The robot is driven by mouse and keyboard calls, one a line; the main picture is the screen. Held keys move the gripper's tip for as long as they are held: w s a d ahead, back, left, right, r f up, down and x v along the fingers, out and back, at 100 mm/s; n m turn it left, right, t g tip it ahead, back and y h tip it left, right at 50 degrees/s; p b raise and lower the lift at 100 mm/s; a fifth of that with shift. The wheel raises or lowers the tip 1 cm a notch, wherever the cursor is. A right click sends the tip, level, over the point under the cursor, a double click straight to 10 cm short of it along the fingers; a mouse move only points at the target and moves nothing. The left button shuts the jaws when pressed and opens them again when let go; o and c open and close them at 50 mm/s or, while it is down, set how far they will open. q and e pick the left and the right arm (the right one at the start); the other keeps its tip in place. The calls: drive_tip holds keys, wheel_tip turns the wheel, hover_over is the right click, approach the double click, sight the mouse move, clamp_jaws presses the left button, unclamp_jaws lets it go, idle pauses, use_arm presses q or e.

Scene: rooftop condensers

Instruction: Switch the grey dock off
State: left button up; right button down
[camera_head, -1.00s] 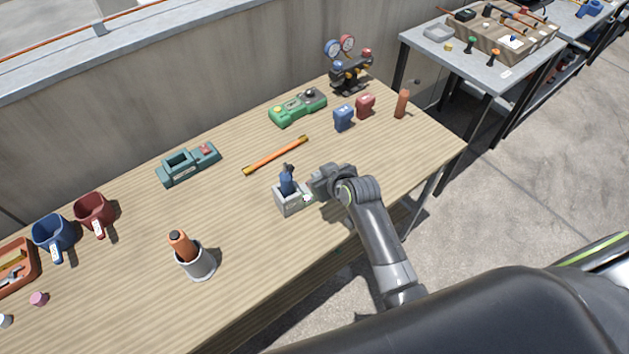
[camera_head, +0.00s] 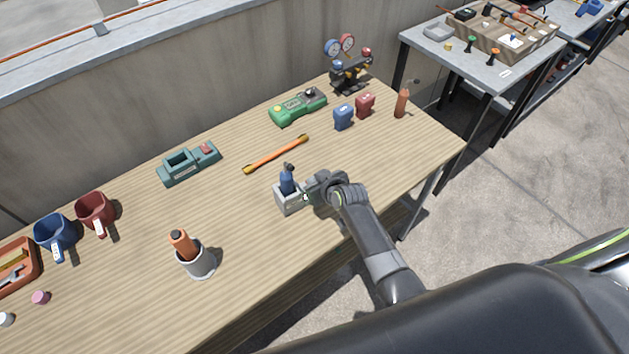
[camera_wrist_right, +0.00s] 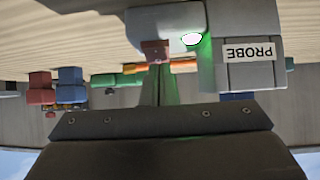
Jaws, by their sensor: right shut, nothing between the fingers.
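The grey dock (camera_head: 290,205) stands on the wooden table with a dark blue tool (camera_head: 287,181) upright in it. In the right wrist view the dock (camera_wrist_right: 245,75) appears upside down, with a "PROBE" label. A lamp (camera_wrist_right: 192,38) on it glows, casting green light. A small reddish-brown part (camera_wrist_right: 155,50), perhaps its switch, shows at the fingertips. My right gripper (camera_head: 307,196) is shut and empty, at the dock's right side; I cannot tell whether it touches. My left gripper is not in view.
A teal holder (camera_head: 188,164), an orange bar (camera_head: 276,154) and a green device (camera_head: 297,106) lie behind. A grey cup (camera_head: 200,264) with an orange tool stands front left. Blue (camera_head: 343,117) and red (camera_head: 365,105) blocks stand back right. The table right of my gripper is clear.

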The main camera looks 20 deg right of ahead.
drive_tip(key=shift+w+f, duration=0.1)
drive_tip(key=shift+f, duration=0.1)
drive_tip(key=shift+w, duration=0.15)
drive_tip(key=shift+w+a+r, duration=0.2)
drive_tip(key=shift+w+r, duration=0.05)
drive_tip(key=shift+w, duration=0.35)
drive_tip(key=shift+r, duration=0.1)
drive_tip(key=r+p, duration=0.3)
drive_tip(key=r, duration=0.1)
drive_tip(key=shift+w, duration=0.3)
drive_tip(key=shift+s+r, duration=0.15)
drive_tip(key=shift+s, duration=0.05)
drive_tip(key=w+r+v, duration=0.1)
drive_tip(key=v, duration=0.8)
drive_tip(key=shift+a+r, duration=0.2)
drive_tip(key=shift+r, duration=0.2)
